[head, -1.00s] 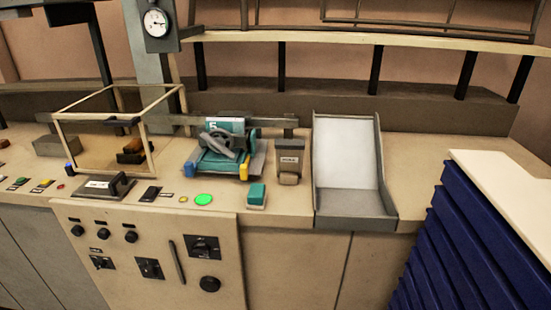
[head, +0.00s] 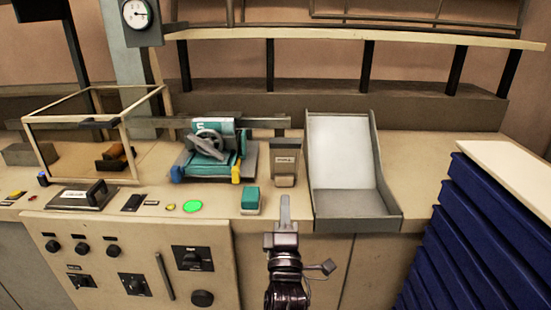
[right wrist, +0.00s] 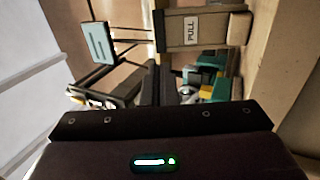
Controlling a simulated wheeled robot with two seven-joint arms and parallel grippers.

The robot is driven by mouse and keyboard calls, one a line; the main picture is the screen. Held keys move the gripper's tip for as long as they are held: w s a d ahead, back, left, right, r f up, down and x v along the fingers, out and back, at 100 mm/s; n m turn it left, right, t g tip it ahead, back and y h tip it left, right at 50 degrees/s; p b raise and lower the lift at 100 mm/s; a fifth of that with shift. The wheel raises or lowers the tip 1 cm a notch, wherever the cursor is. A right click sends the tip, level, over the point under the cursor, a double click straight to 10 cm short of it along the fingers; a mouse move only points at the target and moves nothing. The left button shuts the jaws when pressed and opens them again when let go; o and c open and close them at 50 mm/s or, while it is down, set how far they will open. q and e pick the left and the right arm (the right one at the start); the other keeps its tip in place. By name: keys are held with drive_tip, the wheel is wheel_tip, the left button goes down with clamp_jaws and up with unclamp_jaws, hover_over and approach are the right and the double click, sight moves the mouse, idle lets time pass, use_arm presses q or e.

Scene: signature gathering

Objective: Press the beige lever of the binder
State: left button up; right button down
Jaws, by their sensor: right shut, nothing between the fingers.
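The binder (head: 286,156) is a small upright grey-brown unit with a dark label at the back of the counter, left of the grey tray. Its beige lever (head: 285,181) juts out low at its front. My right gripper (head: 285,200) is shut and empty, pointing at the binder from in front, just short of the lever in the picture; I cannot tell the exact gap. In the right wrist view, the dark fingers (right wrist: 161,84) are together, near a beige block with a PULL label (right wrist: 191,30). My left gripper is not in view.
A grey sloped tray (head: 352,203) stands right of the binder. A teal machine (head: 208,162) and a teal-topped block (head: 251,197) are to its left. A glowing green button (head: 192,206) is further left. Blue stacked drawers (head: 465,240) stand at the right.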

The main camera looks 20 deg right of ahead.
drive_tip(key=shift+r, duration=0.1)
drive_tip(key=p, duration=0.4)
approach(285, 146)
drive_tip(key=x, duration=0.5)
drive_tip(key=shift+w+r, duration=0.2)
drive_tip(key=shift+w, duration=0.05)
drive_tip(key=shift+w+d+r+p, duration=0.2)
drive_tip(key=shift+w+p, duration=0.1)
drive_tip(key=shift+w, duration=0.25)
